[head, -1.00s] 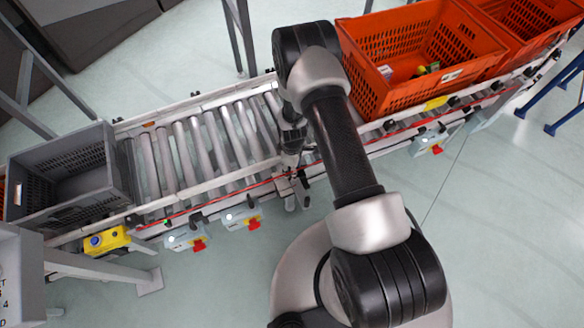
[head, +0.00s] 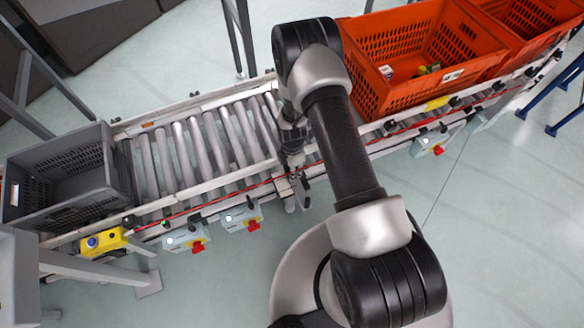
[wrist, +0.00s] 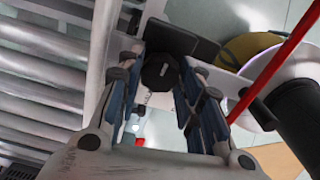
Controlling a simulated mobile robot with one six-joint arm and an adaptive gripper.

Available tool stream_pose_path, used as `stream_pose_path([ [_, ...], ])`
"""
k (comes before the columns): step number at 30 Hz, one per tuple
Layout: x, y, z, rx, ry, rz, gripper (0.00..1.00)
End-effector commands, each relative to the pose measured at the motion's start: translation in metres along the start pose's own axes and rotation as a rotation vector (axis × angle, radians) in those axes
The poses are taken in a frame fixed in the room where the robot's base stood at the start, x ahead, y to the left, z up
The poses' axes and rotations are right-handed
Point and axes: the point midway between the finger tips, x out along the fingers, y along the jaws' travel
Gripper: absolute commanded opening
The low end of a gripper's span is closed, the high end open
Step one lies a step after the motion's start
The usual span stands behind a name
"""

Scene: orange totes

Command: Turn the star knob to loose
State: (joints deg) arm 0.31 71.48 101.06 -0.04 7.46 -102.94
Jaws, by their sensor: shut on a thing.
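The star knob (wrist: 158,72) is a small black knob with a pale mark on top, near the middle of the wrist view. My gripper (wrist: 160,84) has its two blue-padded fingers on either side of it and is shut on it. In the head view my gripper (head: 293,168) points down at the front rail of the roller conveyor (head: 205,187). The knob cannot be made out there, as it is small and partly behind my gripper.
A grey tote (head: 118,178) stands on the conveyor's left end. Orange totes (head: 425,90) stand to the right; the nearer holds small items. Boxes with red switches (head: 197,247) and a yellow box (head: 103,243) hang along the front rail. The floor in front is clear.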

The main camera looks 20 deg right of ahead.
Motion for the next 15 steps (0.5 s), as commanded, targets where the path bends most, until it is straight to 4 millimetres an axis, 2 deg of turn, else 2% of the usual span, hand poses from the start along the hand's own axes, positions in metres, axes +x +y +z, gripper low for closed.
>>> stream_pose_path([
  [15, 0.0001, -0.0004, 0.0, -0.058, 0.0, -0.001, 0.1],
])
